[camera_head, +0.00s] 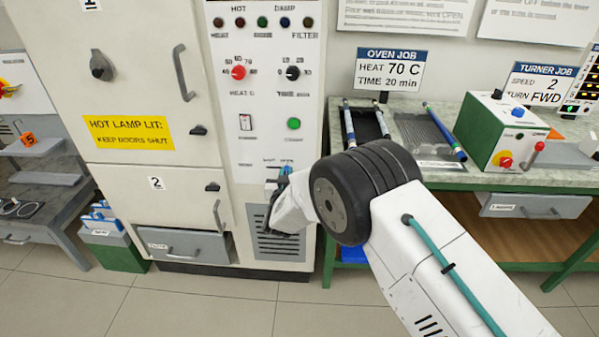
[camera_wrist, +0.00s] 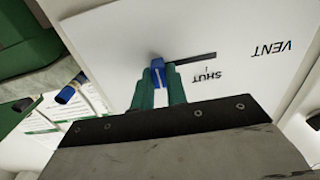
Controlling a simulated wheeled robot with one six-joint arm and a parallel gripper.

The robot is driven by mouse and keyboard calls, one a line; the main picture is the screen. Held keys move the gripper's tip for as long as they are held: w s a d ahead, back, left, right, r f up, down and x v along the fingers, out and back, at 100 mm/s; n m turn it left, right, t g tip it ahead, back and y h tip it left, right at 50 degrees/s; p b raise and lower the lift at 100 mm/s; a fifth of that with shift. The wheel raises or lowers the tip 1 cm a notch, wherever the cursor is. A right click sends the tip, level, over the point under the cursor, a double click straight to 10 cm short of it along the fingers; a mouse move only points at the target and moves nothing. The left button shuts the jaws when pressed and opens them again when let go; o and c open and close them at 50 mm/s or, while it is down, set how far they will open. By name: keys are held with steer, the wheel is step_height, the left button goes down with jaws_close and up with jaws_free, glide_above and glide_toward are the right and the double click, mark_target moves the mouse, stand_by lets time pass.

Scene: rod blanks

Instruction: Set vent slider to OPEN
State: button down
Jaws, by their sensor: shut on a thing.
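The vent slider's blue knob (camera_wrist: 158,74) sits on a white panel (camera_wrist: 225,28) in the wrist view, which shows the panel upside down. My gripper (camera_wrist: 159,82) is shut on the knob, with a green finger on each side. A dark slot (camera_wrist: 196,58) runs from the knob to the right. The word SHUT (camera_wrist: 205,78) and its tick lie near the slot's far right end, apart from the knob. No OPEN label can be read there. In the head view, my gripper (camera_head: 282,176) reaches the lower part of the control panel; the knob is mostly hidden.
A louvred grille (camera_head: 283,246) lies below the slider. Oven doors with handles (camera_head: 183,73) stand to the left. A green-framed bench (camera_head: 455,180) with rods and a turner box (camera_head: 500,132) stands to the right. The floor in front is clear.

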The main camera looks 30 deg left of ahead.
steer(key=shift+w+d, duration=0.15)
steer(key=shift+d, duration=0.05)
steer(key=c, duration=1.4)
jaws_free()
steer(key=shift+d, duration=0.15)
steer(key=v, duration=0.7)
steer(key=shift+s, duration=0.45)
